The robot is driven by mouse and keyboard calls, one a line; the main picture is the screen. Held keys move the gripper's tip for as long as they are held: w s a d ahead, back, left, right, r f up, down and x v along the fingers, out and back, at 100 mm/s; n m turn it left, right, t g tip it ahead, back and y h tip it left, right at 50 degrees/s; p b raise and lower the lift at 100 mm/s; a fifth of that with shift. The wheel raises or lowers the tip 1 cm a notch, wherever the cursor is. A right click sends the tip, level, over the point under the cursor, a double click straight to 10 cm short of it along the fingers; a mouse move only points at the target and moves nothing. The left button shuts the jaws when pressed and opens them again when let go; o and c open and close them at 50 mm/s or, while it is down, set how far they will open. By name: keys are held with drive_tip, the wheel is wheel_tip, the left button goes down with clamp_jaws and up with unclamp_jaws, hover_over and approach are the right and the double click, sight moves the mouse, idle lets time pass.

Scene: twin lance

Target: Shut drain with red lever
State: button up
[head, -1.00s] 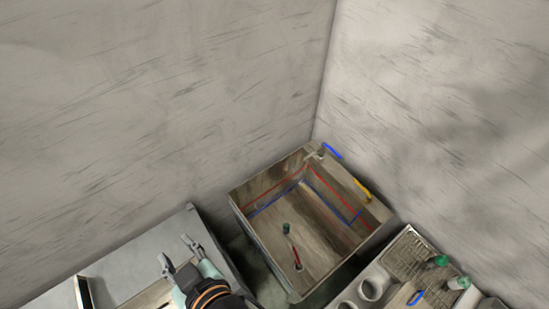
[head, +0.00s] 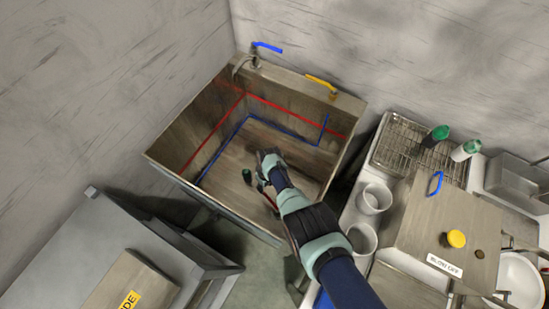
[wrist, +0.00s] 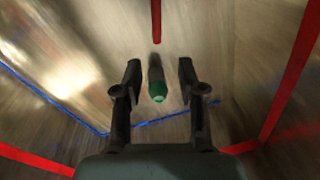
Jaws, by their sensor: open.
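The red lever (head: 268,199) lies low in the sink basin (head: 222,172), partly hidden by my arm in the head view. In the wrist view a red bar (wrist: 156,20), which looks like this lever, runs in from the top edge, beyond my fingertips. A green-capped dark object (head: 247,175) stands on the basin floor beside the lever. In the wrist view the green cap (wrist: 158,92) appears between my fingers; contact cannot be told. My gripper (head: 264,157) is open, inside the basin outline. The drain opening is not clearly visible.
To the right are white cups (head: 374,198), a wire rack (head: 403,148) with green-capped bottles, and a board. A grey cabinet (head: 150,250) stands at the left.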

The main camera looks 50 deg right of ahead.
sight(268, 197)
drive_tip(key=f+b, duration=0.2)
drive_tip(key=f, duration=0.1)
drive_tip(key=s+f+b, duration=0.1)
drive_tip(key=f+b, duration=0.4)
drive_tip(key=f, duration=0.1)
drive_tip(key=shift+s+a+f, duration=0.3)
drive_tip(key=shift+a+f, duration=0.05)
drive_tip(key=shift+r, duration=0.15)
drive_tip(key=shift+c, duration=0.2)
clamp_jaws()
